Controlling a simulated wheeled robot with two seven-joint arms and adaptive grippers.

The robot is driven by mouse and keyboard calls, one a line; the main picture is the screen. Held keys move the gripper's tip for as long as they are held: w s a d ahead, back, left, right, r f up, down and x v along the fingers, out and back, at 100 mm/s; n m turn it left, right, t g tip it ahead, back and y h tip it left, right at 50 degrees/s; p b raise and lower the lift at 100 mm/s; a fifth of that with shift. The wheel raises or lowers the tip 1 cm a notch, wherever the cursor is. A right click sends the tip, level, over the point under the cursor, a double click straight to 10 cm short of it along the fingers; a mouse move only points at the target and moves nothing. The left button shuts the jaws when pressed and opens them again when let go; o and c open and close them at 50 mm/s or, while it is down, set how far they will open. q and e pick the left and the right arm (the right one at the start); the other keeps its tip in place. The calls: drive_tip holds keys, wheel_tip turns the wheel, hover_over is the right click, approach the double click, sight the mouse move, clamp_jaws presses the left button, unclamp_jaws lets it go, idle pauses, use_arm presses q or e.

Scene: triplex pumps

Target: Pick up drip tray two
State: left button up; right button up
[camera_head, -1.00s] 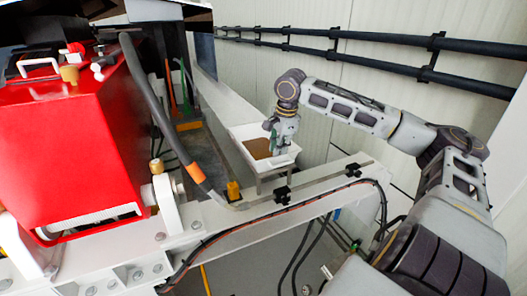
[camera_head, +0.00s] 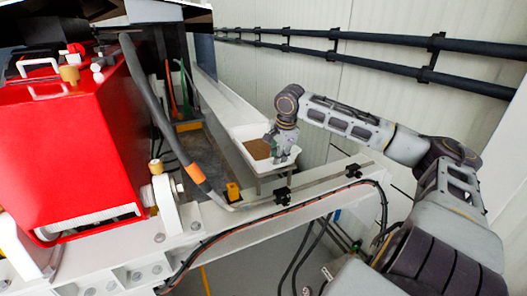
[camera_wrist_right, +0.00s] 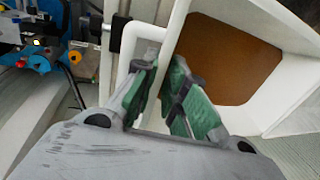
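A white drip tray (camera_head: 240,132) with a brown bottom stands beside the pump bed, behind the front beam. I cannot read a number on it. Its white wall and brown bottom (camera_wrist_right: 230,58) fill the upper right of the right wrist view. My right gripper (camera_head: 279,156) is at the tray's near right end. In the right wrist view its green fingers (camera_wrist_right: 166,66) are parted, one on each side of the tray's edge by a white loop-like handle (camera_wrist_right: 128,58). A narrow gap shows between the fingertips; firm contact cannot be made out. My left gripper is not in view.
A red pump housing (camera_head: 65,150) fills the left. A white beam (camera_head: 320,185) with black clamps and cables crosses in front of the tray. Black pipes (camera_head: 400,62) run along the wall behind. A grey hose (camera_head: 160,110) with an orange band hangs left of the tray.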

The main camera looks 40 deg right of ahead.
drive_tip(key=shift+c, duration=0.3)
clamp_jaws()
drive_tip(key=shift+r, duration=0.4)
drive_tip(key=shift+w+p+v, duration=0.25)
drive_tip(key=shift+p+v, duration=0.25)
drive_tip(key=shift+v, duration=0.65)
drive_tip(key=shift+d+r+p, duration=0.1)
drive_tip(key=shift+r+p, duration=0.9)
drive_tip(key=shift+r, duration=0.4)
drive_tip(key=shift+w+p+v, duration=0.15)
drive_tip(key=shift+p+v, duration=0.15)
drive_tip(key=shift+v, duration=0.4)
drive_tip(key=shift+w+p+v, duration=0.15)
drive_tip(key=shift+p+v, duration=0.15)
drive_tip(key=shift+v, duration=0.4)
drive_tip(key=w+v, duration=0.2)
drive_tip(key=v, duration=0.7)
drive_tip(key=w+d+r+v, duration=0.1)
drive_tip(key=w+v, duration=0.1)
drive_tip(key=v, duration=0.8)
drive_tip(key=shift+d, duration=0.25)
